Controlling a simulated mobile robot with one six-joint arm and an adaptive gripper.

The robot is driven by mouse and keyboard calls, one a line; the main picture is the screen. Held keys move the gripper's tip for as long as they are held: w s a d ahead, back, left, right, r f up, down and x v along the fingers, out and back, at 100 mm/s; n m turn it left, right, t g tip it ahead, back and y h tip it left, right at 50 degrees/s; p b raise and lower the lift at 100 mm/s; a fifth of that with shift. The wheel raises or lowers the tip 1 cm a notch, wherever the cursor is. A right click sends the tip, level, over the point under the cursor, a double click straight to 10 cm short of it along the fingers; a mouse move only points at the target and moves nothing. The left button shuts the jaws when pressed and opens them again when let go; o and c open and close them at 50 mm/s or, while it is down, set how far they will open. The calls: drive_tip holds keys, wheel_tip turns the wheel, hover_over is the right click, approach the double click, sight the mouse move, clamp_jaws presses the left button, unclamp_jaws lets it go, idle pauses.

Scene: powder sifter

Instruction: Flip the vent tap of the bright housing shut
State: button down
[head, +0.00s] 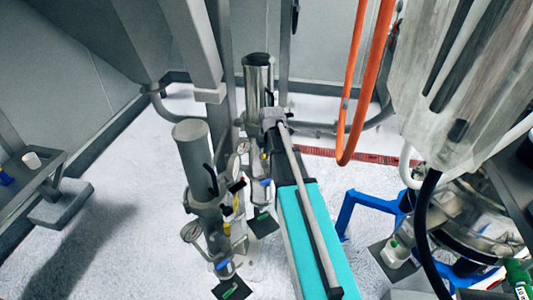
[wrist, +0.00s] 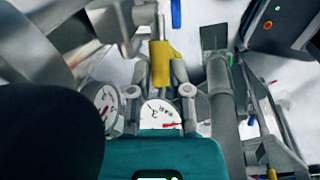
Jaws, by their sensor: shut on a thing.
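The bright housing (head: 258,85) is a shiny upright cylinder with a dark cap, behind a dull grey housing (head: 193,150). In the wrist view a yellow tap handle (wrist: 160,62) points along the picture between my gripper's (wrist: 160,76) grey fingers. My gripper is shut on this handle. A small patch of yellow (head: 263,155) shows low on the bright housing in the head view. My arm reaches in at its right side and hides part of it. My fingers cannot be made out in the head view.
A pressure gauge (wrist: 160,113) shows behind my fingers, with another gauge (wrist: 103,97) at left. A blue handle (wrist: 176,13) is at the top. The dull housing carries its own gauge (head: 191,231). A blue frame (head: 365,203) and an orange hose (head: 357,100) stand at right.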

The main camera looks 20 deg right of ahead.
drive_tip(key=shift+s+d, duration=0.1)
drive_tip(key=shift+s, duration=0.05)
drive_tip(key=c, duration=0.6)
unclamp_jaws()
drive_tip(key=shift+r, duration=0.1)
drive_tip(key=shift+r+p, duration=0.45)
drive_tip(key=shift+p, duration=0.1)
drive_tip(key=r+p, duration=0.4)
drive_tip(key=s+r+p, duration=0.1)
drive_tip(key=r+p, duration=0.3)
drive_tip(key=s+a+r+p, duration=0.1)
drive_tip(key=r+p, duration=0.2)
drive_tip(key=r, duration=0.1)
drive_tip(key=shift+s+p, duration=0.1)
drive_tip(key=shift+p, duration=0.3)
drive_tip(key=shift+f, duration=0.3)
drive_tip(key=f+b, duration=0.4)
drive_tip(key=w+f+b, duration=0.1)
drive_tip(key=f+b, duration=0.3)
drive_tip(key=b, duration=0.1)
drive_tip(key=w+f+b, duration=0.1)
drive_tip(key=f+b, duration=0.3)
drive_tip(key=f, duration=0.1)
drive_tip(key=shift+w+a+f+b, duration=0.1)
drive_tip(key=shift+w+a+b, duration=0.05)
drive_tip(key=shift+w+b, duration=0.15)
